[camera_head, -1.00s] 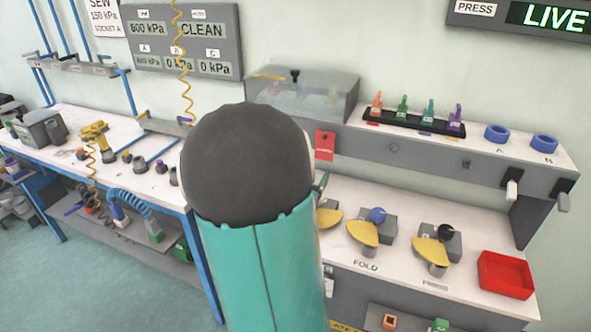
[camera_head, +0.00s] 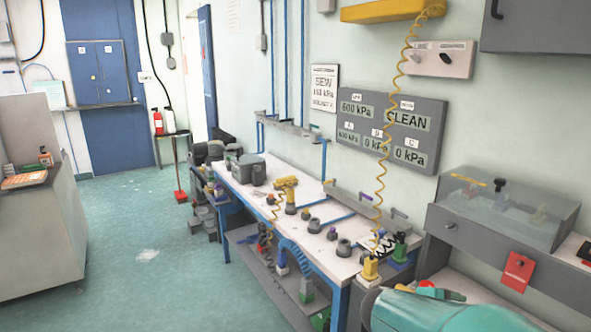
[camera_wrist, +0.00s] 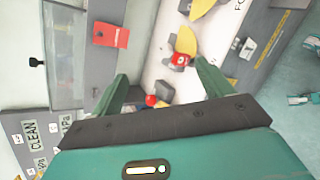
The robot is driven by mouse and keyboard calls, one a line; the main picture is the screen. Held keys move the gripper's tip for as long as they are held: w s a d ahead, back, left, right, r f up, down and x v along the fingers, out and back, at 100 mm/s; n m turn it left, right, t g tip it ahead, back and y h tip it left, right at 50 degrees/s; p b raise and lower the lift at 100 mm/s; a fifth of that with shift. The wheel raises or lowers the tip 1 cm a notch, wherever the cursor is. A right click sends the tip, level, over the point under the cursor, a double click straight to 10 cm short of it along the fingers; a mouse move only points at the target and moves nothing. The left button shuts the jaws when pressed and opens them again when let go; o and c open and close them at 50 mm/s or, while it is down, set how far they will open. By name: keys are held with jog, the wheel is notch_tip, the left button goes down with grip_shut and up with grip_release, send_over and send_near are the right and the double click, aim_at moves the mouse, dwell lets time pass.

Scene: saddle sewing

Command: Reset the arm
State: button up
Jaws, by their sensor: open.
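My gripper (camera_wrist: 160,88) shows in the wrist view with its two green fingers apart and nothing between them that it holds. It faces a white bench top (camera_wrist: 150,62) that stands sideways in that view. A red knob (camera_wrist: 151,100) and a red part beside a yellow plate (camera_wrist: 187,40) appear beyond the fingers; I see no contact with them. In the head view my teal arm (camera_head: 420,312) reaches in at the bottom right, low in front of the bench. My gripper cannot be made out clearly there.
A long white bench (camera_head: 320,262) with several fittings and a yellow tool (camera_head: 288,188) runs along the wall. A clear-lidded box (camera_head: 510,205) and red tag (camera_head: 518,272) are at right. A grey cabinet (camera_head: 40,225) stands at left. Green floor (camera_head: 140,230) between is open.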

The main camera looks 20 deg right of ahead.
jog(key=w+a+r+m+t+y, duration=0.1)
jog(key=a+m+t+y, duration=0.2)
jog(key=a, duration=1.3)
jog(key=w+a+r+m+t+y, duration=0.2)
jog(key=a+y, duration=0.7)
jog(key=a, duration=0.7)
jog(key=shift+r+m+t, duration=0.3)
jog(key=shift+m+t, duration=0.4)
jog(key=shift+t, duration=0.2)
jog(key=c, duration=0.9)
jog(key=shift+d, duration=0.2)
jog(key=shift+c, duration=0.2)
